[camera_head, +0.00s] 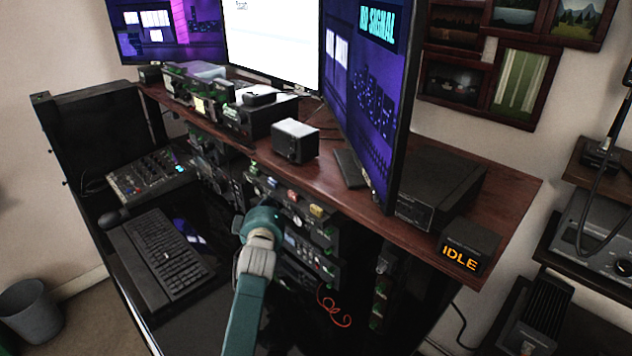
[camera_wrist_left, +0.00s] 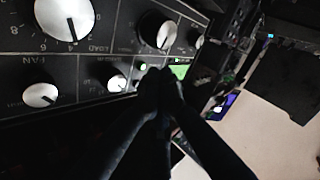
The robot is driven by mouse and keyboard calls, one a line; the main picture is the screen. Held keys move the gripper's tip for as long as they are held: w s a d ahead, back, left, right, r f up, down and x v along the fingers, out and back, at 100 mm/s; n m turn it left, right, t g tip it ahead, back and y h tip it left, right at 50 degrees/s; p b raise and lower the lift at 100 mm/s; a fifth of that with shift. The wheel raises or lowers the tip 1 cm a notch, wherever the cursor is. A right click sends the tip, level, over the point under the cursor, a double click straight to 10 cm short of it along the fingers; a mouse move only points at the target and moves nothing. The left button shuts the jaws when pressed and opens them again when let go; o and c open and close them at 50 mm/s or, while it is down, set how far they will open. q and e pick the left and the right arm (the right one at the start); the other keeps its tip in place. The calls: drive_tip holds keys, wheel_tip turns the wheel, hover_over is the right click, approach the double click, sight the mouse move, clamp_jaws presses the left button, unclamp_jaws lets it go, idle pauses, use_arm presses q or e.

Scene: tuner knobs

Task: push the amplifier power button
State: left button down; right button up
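The left wrist view shows a dark front panel close up, with several white-faced knobs, including a large one (camera_wrist_left: 64,18) and a smaller one (camera_wrist_left: 158,30). One label seems to read LOAD. A small green light (camera_wrist_left: 143,67) and a green-lit patch (camera_wrist_left: 179,71) lie by the fingertips. I cannot tell which part is the power button. My left gripper (camera_wrist_left: 160,82) has its dark fingers together at the tips, with nothing seen between them, in front of the panel; contact is unclear. In the head view my left arm reaches the rack units (camera_head: 312,240), and its fingers are hidden.
A wooden shelf (camera_head: 510,190) overhangs the rack, with monitors and small boxes on it. A keyboard (camera_head: 160,253) and a mixer (camera_head: 150,175) lie left of my arm. A red cable (camera_head: 333,308) lies right of it.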

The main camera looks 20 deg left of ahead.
use_arm(q)
drive_tip(key=shift+w, duration=0.15)
idle(0.5)
drive_tip(key=shift+w+d, duration=0.2)
drive_tip(key=shift+w, duration=0.1)
drive_tip(key=shift+b, duration=0.3)
idle(0.3)
drive_tip(key=shift+s+a+p, duration=0.2)
drive_tip(key=shift+s+p, duration=0.25)
drive_tip(key=shift+s, duration=0.05)
drive_tip(key=s+p, duration=0.1)
drive_tip(key=s+a+p, duration=0.1)
drive_tip(key=s, duration=0.1)
drive_tip(key=s+a+p, duration=0.1)
drive_tip(key=s, duration=0.1)
drive_tip(key=shift+s+a+p, duration=0.15)
drive_tip(key=shift+s+p, duration=0.1)
drive_tip(key=shift+p, duration=0.15)
